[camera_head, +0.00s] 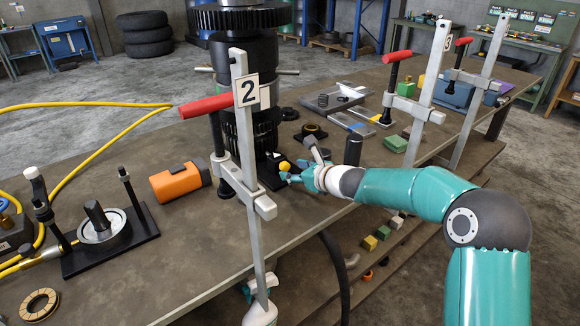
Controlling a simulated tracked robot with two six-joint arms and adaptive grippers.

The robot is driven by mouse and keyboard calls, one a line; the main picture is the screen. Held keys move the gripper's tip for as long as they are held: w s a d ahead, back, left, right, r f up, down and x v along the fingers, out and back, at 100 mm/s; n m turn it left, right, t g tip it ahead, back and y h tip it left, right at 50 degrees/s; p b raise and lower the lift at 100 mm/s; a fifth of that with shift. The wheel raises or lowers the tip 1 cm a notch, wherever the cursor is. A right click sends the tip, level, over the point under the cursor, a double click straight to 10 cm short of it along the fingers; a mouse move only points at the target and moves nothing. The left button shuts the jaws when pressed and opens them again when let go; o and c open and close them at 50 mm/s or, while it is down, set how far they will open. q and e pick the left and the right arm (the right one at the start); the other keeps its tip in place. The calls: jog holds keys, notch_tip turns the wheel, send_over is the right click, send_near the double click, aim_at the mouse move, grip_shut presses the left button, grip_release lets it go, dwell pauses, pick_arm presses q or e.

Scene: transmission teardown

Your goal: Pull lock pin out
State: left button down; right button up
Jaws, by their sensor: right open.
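A small yellow knob (284,166), which looks like the head of the lock pin, shows at a black base block (271,172) beside the foot of the dark transmission stack (247,50). The pin's shaft cannot be seen. My right gripper (288,177), teal, reaches in from the right with its fingertips close to the knob. Its fingers are open; whether they touch the knob cannot be told. A white and teal part (260,311) at the bottom, partly behind a clamp bar, looks like my left gripper; its fingers are too hidden to judge.
A clamp post marked 2 (246,150) with a red handle (206,106) stands close left of my right gripper. A black cylinder (354,149) stands behind the wrist. An orange block (180,182) and a pin fixture (105,228) lie left. More clamps (424,95) stand right.

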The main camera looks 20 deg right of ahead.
aim_at(283, 166)
jog(key=shift+p+x, duration=0.35)
jog(key=shift+x, duration=1.05)
grip_shut()
